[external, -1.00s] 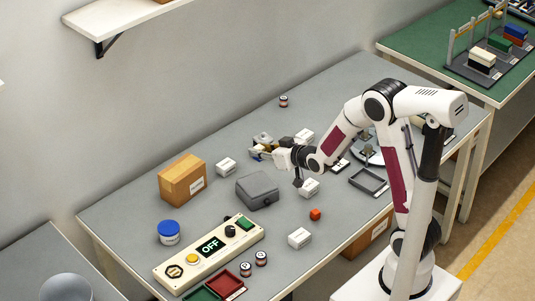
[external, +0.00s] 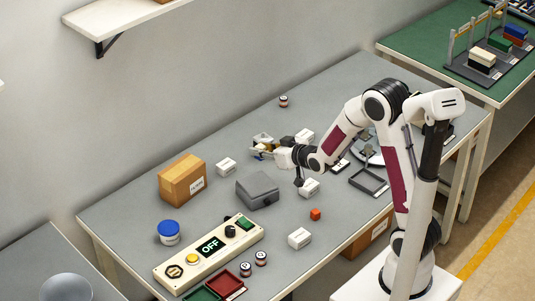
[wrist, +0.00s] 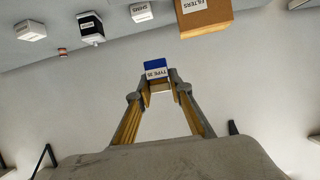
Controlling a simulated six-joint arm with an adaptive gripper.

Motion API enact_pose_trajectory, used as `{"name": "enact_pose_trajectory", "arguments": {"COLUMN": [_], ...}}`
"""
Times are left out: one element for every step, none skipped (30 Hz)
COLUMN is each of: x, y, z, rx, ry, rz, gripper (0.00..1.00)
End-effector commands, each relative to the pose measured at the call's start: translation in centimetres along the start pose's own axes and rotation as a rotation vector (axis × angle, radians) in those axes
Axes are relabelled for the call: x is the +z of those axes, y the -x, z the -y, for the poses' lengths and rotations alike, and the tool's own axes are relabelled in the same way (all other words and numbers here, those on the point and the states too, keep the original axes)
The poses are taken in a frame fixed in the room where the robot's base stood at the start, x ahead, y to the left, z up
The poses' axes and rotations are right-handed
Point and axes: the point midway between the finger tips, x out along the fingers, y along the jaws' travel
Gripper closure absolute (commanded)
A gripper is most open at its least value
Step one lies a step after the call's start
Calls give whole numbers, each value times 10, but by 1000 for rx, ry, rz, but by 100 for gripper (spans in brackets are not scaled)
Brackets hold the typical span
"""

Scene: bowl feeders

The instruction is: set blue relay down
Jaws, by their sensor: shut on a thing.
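The blue relay (wrist: 156,67), a small block with a white printed label on its face, is between my fingertips in the wrist view. My gripper (wrist: 158,84) is shut on it, with a finger on each side. In the external view my gripper (external: 261,150) reaches left over the grey table, near its back side. The relay is too small and covered there to make out clearly. I cannot tell from these views how high it is above the table.
A cardboard box (external: 182,180), a grey case (external: 257,189) and white cartons (external: 226,166) stand left of and in front of my gripper. A control panel reading OFF (external: 209,252) lies at the front left. A tray (external: 369,182) is to the right.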

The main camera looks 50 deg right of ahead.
Motion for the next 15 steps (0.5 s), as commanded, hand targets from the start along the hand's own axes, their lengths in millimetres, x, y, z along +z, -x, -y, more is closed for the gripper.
{"name": "enact_pose_trajectory", "arguments": {"x": [1,2,5,6,9,13,15,18,22,25,27,31,34,36,40], "y": [0,-1,-1,-2,-3,-4,-5,-6,-7,-8,-10,-11,-12,-14,-15], "z": [-5,-8,-14,-19,-24,-31,-38,-44,-54,-61,-68,-77,-84,-91,-99], "rx": [8,13,21,29,37,49,59,68,82,92,99,109,115,121,128], "ry": [-3,-5,-9,-12,-15,-20,-25,-28,-34,-38,-41,-46,-47,-50,-53], "rz": [1,1,2,2,2,4,4,3,4,4,3,3,4,3,3], "gripper": [100,100,100,100,100,100,100,100,100,100,100,100,100,100,100]}}
